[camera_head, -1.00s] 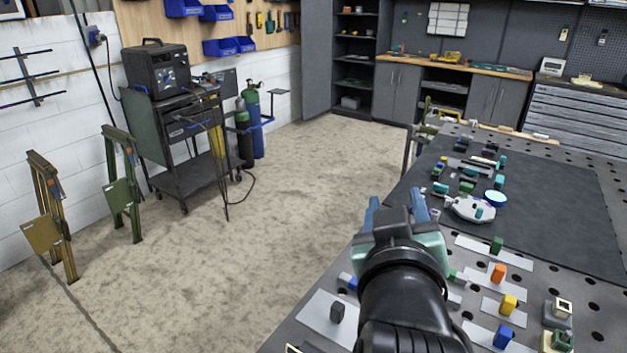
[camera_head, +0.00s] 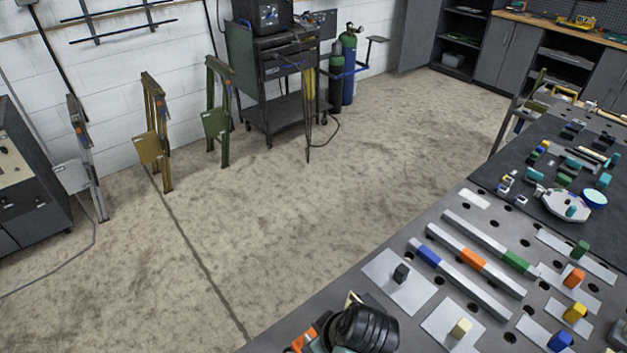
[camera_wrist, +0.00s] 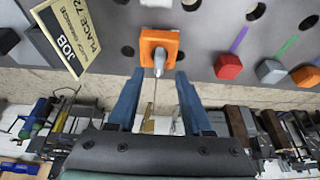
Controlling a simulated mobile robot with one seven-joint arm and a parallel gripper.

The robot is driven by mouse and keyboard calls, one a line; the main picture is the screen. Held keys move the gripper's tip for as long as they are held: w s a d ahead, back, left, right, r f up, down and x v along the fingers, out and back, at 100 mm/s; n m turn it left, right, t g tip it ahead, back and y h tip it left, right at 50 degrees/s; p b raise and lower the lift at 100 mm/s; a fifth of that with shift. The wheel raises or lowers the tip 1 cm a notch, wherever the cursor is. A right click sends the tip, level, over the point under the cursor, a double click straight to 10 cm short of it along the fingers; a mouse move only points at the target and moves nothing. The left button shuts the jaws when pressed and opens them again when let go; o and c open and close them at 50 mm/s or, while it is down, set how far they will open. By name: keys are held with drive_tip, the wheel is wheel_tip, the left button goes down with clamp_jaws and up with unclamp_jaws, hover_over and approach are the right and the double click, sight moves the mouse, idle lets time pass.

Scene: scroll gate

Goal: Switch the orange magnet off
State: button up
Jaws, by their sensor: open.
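The orange magnet (camera_wrist: 158,46) is a block with a grey lever (camera_wrist: 159,62) on its face, on the metal table in the wrist view. My gripper (camera_wrist: 159,76) is open, its two blue fingers apart just short of the magnet. The lever lies in line with the gap between the fingertips; I cannot tell whether a finger touches it. In the head view an orange part (camera_head: 303,338), probably this magnet, shows at the bottom edge beside my black wrist. My fingers are largely hidden there.
A job card (camera_wrist: 66,38) stands left of the magnet. A red block (camera_wrist: 228,66) and others sit at right. In the head view, steel bars with a blue band (camera_head: 428,255), an orange band (camera_head: 473,259) and a green band (camera_head: 515,260) lie on the perforated table (camera_head: 400,325).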

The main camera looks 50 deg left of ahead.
drive_tip(key=shift+x, duration=2.4)
clamp_jaws()
